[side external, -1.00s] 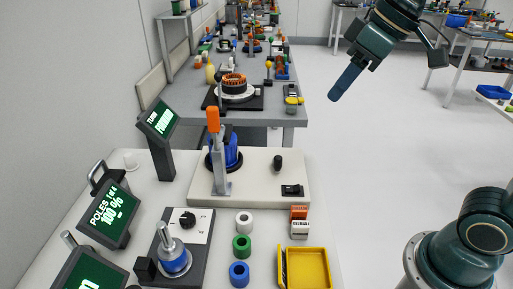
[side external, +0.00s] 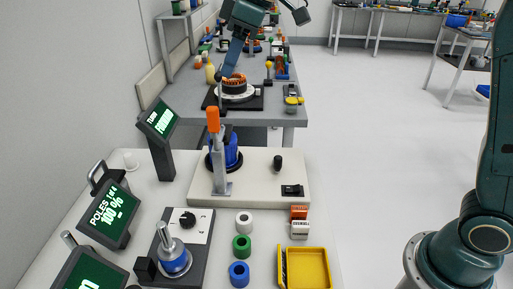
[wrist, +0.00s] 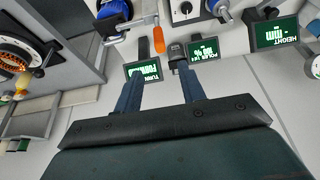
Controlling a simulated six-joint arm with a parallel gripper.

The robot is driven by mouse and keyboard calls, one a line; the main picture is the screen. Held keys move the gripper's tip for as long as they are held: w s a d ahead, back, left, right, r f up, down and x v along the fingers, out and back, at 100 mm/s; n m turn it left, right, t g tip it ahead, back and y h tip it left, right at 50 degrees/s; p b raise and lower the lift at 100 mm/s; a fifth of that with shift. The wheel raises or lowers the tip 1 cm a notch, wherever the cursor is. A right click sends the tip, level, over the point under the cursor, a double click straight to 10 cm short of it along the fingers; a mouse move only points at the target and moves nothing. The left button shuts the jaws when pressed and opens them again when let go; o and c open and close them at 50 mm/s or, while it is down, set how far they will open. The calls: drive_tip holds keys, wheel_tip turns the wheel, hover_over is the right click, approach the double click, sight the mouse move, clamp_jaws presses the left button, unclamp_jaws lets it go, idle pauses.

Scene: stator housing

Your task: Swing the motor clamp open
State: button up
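The motor clamp (side external: 221,176) is a grey metal post with an upright orange handle (side external: 213,120), standing on a cream base plate (side external: 262,170). A blue motor (side external: 235,148) sits close behind it, partly hidden by it. In the wrist view the orange handle (wrist: 158,40) and the blue motor (wrist: 111,10) show near the top edge, beyond my fingertips. My gripper (side external: 226,76) is in the air above and beyond the clamp in the side view, apart from it. In the wrist view my gripper's two blue fingers (wrist: 156,92) stand apart with nothing between them.
A TURN display (side external: 158,119) stands left of the clamp, and a POLES display (side external: 108,215) is nearer. A black knob (side external: 278,163) and a switch (side external: 292,191) are on the base plate. A yellow tray (side external: 306,268) and coloured rings lie in front. A second bench (side external: 272,118) stands behind.

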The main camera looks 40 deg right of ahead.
sight(214, 107)
drive_tip(key=shift+f, duration=0.1)
drive_tip(key=x, duration=1.3)
drive_tip(key=shift+w+a+f, duration=0.1)
drive_tip(key=shift+w+f, duration=0.05)
drive_tip(key=shift+f, duration=0.2)
drive_tip(key=shift+c, duration=0.2)
clamp_jaws()
